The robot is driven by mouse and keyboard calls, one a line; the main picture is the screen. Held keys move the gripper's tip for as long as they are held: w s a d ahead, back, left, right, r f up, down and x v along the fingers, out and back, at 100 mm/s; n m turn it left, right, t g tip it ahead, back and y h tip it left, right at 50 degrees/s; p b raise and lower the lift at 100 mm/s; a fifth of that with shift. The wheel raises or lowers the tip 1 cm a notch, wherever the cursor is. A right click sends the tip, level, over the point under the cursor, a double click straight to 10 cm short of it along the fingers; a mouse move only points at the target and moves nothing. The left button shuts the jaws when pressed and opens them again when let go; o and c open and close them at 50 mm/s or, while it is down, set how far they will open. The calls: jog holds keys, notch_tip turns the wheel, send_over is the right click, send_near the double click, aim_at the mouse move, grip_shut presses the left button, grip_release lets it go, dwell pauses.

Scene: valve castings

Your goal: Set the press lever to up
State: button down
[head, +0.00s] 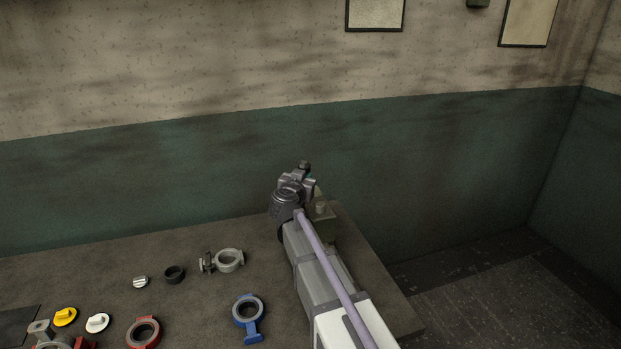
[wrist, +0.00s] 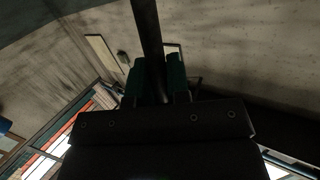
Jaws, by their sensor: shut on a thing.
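My gripper (head: 297,181) is at the far right part of the bench, with my arm reaching up to it from the front. In the wrist view its two fingers (wrist: 157,80) are closed on a dark bar, which I take to be the press lever (wrist: 148,35). The bar passes between them and runs out of the top of the picture. In the head view a small dark knob (head: 305,165) shows just above the fingers; it may be the lever's end. An olive-green block (head: 323,224) stands beside my arm, perhaps part of the press. My arm hides much of this area.
The bench's right edge is close to my arm. The wall stands behind.

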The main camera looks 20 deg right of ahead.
jog(key=shift+w, duration=0.15)
jog(key=c, duration=1.4)
grip_release()
jog(key=shift+w+a, duration=0.1)
jog(key=o, duration=0.3)
jog(key=p+v, duration=0.1)
jog(key=v, duration=1)
